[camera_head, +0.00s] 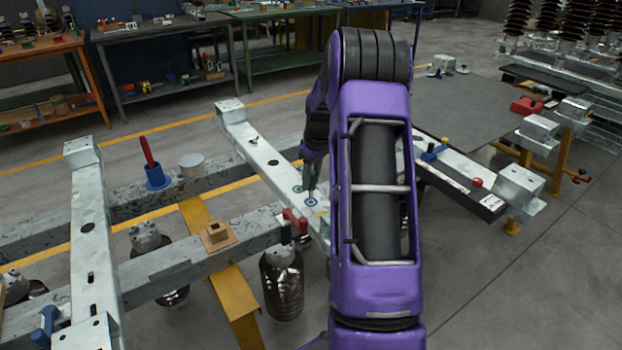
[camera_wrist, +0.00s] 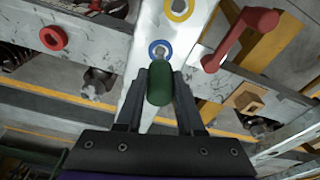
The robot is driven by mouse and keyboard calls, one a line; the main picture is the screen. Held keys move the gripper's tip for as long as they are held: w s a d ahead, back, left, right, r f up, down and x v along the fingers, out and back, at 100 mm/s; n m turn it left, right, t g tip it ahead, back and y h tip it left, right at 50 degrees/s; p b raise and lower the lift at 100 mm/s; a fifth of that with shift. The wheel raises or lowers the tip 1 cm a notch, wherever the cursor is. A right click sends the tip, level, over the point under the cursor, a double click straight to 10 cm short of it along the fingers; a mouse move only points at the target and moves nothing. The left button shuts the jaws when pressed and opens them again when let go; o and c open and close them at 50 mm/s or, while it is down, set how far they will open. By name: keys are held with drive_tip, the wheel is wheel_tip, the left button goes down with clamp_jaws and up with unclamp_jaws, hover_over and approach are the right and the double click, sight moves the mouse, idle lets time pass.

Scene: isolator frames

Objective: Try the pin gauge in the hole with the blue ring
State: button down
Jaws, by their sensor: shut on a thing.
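The pin gauge shows its green handle (camera_wrist: 160,85) in the wrist view, gripped between the two dark fingers of my gripper (camera_wrist: 161,76). The blue ring (camera_wrist: 151,46) lies on the pale steel beam (camera_wrist: 148,20), straight beyond the gauge. A grey part shows inside the ring; I cannot tell whether the pin is in the hole or just over it. In the head view my gripper (camera_head: 311,187) points down at the blue ring (camera_head: 311,203) on the beam (camera_head: 255,150), partly hidden by my arm.
A yellow ring (camera_wrist: 180,11) sits farther along the beam. A red clamp handle (camera_wrist: 240,36) rises close to the right, also seen in the head view (camera_head: 295,221). A wooden block (camera_head: 217,236) and a blue cup (camera_head: 156,178) stand left.

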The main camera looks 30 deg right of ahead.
drive_tip(key=shift+f+b, duration=0.75)
drive_tip(key=shift+f, duration=0.45)
idle(0.7)
drive_tip(key=shift+r+p, duration=2.55)
drive_tip(key=shift+r, duration=1.25)
